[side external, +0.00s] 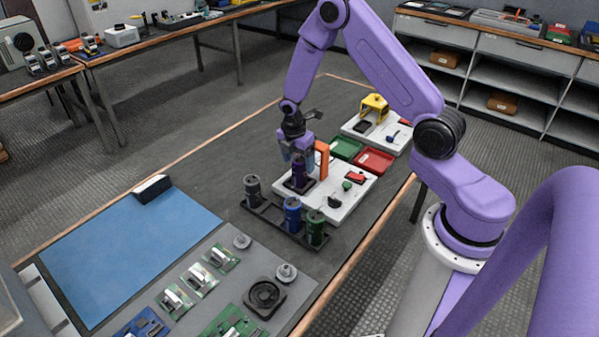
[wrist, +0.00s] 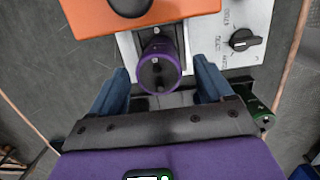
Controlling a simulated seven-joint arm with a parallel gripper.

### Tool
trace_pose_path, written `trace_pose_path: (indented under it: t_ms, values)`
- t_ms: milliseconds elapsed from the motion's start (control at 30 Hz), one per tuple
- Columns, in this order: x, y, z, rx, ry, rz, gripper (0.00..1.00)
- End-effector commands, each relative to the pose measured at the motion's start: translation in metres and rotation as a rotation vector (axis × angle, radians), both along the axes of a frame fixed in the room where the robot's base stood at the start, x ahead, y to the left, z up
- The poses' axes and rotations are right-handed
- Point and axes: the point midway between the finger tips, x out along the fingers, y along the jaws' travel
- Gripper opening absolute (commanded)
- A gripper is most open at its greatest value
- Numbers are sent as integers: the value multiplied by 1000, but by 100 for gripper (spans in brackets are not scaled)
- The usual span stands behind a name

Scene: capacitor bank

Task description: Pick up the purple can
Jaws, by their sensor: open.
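The purple can (side external: 299,171) stands upright on a dark base on the white panel (side external: 352,195) in the side view. In the wrist view the can (wrist: 158,66) shows its dark round top with two terminals. My gripper (side external: 297,154) is right over the can and pointing down. In the wrist view my gripper (wrist: 160,78) is open, with one blue finger on each side of the can and a visible gap on both sides. How far the fingers reach down the can is hard to tell.
An orange bracket (side external: 322,160) stands close beside the can and also shows in the wrist view (wrist: 130,18). A black rack (side external: 270,215) holds a grey can (side external: 252,188), a blue can (side external: 292,212) and a green can (side external: 315,227). Green (side external: 346,148) and red (side external: 374,160) trays lie behind.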

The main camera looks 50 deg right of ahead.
Motion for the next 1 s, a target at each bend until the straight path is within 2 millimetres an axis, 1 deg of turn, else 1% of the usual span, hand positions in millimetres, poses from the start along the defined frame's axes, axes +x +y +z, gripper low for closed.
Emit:
trace_pose_path:
  t_ms: [100, 300, 400, 633, 667, 700, 767, 800, 833, 867, 1000]
  values:
    - [0, -5, -17, 0, 4, 0, 80]
    - [0, -8, -37, 0, 2, 1, 80]
    - [0, -9, -41, 0, 1, 1, 80]
    - [0, -9, -41, 0, 0, 0, 80]
    - [0, -9, -41, 0, 0, 0, 70]
    - [0, -9, -41, 0, 1, 0, 57]
    - [0, -9, -41, 0, 1, 0, 37]
    - [0, -9, -41, 0, 1, 0, 24]
    - [0, -9, -41, -1, 1, 0, 15]
    - [0, -9, -41, -1, 1, 0, 11]
    - [0, -9, -40, -1, 0, 0, 11]
